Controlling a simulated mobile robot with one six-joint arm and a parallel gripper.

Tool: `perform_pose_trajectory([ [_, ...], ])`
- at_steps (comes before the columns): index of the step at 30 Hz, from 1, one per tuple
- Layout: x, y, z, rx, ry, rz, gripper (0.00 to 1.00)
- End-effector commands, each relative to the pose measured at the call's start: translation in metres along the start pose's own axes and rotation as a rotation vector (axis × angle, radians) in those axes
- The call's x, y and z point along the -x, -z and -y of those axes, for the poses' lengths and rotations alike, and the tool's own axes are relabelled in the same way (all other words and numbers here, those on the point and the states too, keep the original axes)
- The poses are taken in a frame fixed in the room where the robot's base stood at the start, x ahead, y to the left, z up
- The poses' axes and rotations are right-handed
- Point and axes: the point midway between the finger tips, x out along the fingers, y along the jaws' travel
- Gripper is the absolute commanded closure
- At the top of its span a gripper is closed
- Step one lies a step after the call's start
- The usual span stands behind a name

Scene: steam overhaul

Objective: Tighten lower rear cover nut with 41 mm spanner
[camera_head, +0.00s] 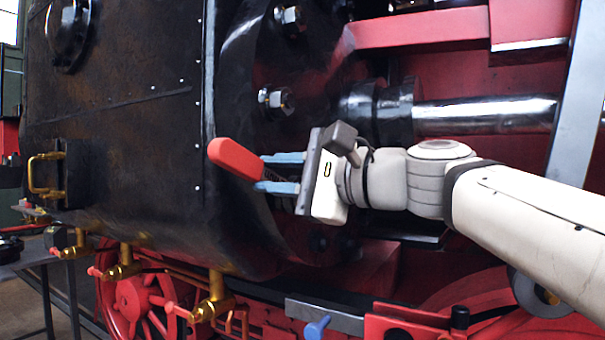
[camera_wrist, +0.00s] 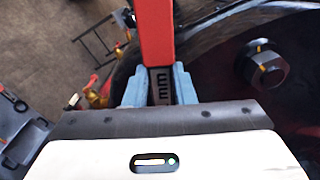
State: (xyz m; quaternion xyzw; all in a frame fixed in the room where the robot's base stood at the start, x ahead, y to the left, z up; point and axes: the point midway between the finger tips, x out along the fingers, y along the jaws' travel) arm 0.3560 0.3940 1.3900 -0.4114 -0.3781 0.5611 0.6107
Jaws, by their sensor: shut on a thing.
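My gripper (camera_head: 263,173) is shut on the spanner, with its two blue fingers on either side of it. The spanner's red handle (camera_head: 237,159) sticks out to the left of the fingers in the head view. In the wrist view the red handle (camera_wrist: 156,30) runs up from the fingers, and a dark part marked "mm" (camera_wrist: 162,86) lies between them. The spanner's jaw end cannot be made out. A hex nut (camera_wrist: 262,65) on the dark cover stands right of the gripper, apart from it. The head view shows cover nuts (camera_head: 290,16) and (camera_head: 279,101) above my gripper; lower ones are in shadow.
The black cylinder casing (camera_head: 130,130) is close behind the handle. A polished rod (camera_head: 485,113) runs right, behind my arm. Brass drain cocks (camera_head: 214,300) hang below the casing. A blue-handled item (camera_head: 317,327) stands at bottom centre. A dark table (camera_head: 30,260) is at left.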

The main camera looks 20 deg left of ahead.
Motion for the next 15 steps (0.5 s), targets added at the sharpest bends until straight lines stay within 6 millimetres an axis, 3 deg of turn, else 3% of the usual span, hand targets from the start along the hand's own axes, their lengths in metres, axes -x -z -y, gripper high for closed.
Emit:
perform_pose_trajectory([
  [9, 0.001, -0.002, 0.016, -0.103, 0.004, 0.001, 1.0],
  [15, 0.001, -0.001, 0.016, -0.127, 0.005, 0.001, 1.0],
])
